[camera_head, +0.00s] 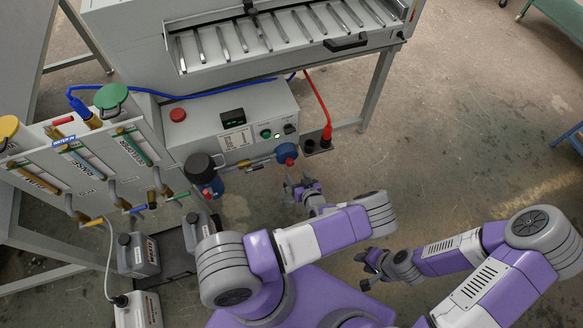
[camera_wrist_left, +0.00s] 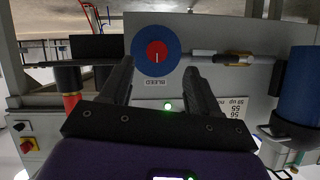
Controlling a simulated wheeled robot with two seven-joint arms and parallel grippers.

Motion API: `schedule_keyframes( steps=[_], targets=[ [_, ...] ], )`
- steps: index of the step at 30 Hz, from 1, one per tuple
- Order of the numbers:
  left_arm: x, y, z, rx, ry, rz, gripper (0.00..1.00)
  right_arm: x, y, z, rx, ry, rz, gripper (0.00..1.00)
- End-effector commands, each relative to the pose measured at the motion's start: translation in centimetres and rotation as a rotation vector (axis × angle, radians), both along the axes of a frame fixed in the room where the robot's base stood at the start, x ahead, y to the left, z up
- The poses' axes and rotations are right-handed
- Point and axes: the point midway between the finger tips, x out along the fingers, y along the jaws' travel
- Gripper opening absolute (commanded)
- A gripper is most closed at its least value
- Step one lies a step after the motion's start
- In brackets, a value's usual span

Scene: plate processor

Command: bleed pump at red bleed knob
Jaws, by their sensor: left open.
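The red bleed knob (camera_wrist_left: 157,52) sits in the middle of a round blue pump face (camera_wrist_left: 142,62), above a "BLEED" label (camera_wrist_left: 158,82) in the left wrist view. In the head view the blue pump (camera_head: 284,149) is on the front of the grey control box, with the red knob (camera_head: 290,161) facing my left gripper (camera_head: 297,186). My left gripper is open and empty, in front of the knob and apart from it. Its fingers (camera_wrist_left: 160,88) show on both sides below the knob. My right gripper (camera_head: 362,270) appears open and empty, low at the right.
The grey control box (camera_head: 200,120) carries a red button (camera_head: 178,115) and small display. A black-capped blue canister (camera_head: 205,175) stands left of the pump. A flowmeter panel (camera_head: 100,165) and grey jugs (camera_head: 138,255) are at left.

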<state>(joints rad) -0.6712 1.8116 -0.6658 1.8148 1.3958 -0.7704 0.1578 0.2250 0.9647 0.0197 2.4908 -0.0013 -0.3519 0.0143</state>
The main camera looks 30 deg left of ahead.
Motion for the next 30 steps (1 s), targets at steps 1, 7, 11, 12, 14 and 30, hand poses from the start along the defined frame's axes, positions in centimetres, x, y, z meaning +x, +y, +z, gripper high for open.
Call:
schedule_keyframes(
  steps=[1,7,11,12,14,30],
  targets=[
    [0.4,0.0,0.1,0.011,-0.022,-0.003,0.61,0.0,0.0,-0.2,0.000,0.000,0.000,0.38],
    [1.9,1.8,-0.7,0.017,-0.037,0.002,0.61,0.0,0.0,-1.0,0.000,-0.001,0.000,0.38],
    [3.0,3.4,-1.6,0.016,-0.034,0.001,0.61,0.0,0.0,-1.6,0.000,-0.001,0.000,0.38],
    [3.3,3.8,-1.8,0.017,-0.034,0.001,0.61,0.0,0.0,-1.8,0.000,-0.001,0.000,0.38],
    [3.8,4.4,-2.1,0.016,-0.035,0.000,0.61,0.0,0.0,-2.0,0.000,-0.001,0.000,0.38],
    [4.7,5.5,-2.5,0.014,-0.032,0.000,0.49,0.0,0.0,-2.3,0.000,-0.001,0.000,0.38]
  ],
)
